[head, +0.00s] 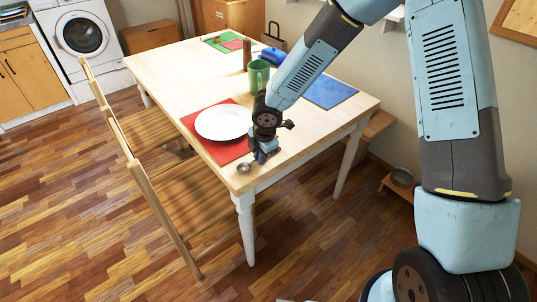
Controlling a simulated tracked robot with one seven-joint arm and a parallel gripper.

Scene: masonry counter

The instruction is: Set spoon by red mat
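The red mat (227,153) lies near the close end of the wooden table, with a white plate (223,122) on it. My gripper (262,157) points down at the tabletop, just right of the red mat's near right corner. Its fingers are small and dark here, and I cannot tell whether they are open or shut or hold anything. I cannot make out a spoon; it may be hidden by my gripper or too small to see.
A green mug (259,75) and a blue mat (329,92) are farther back. A green mat (216,42) lies at the far end.

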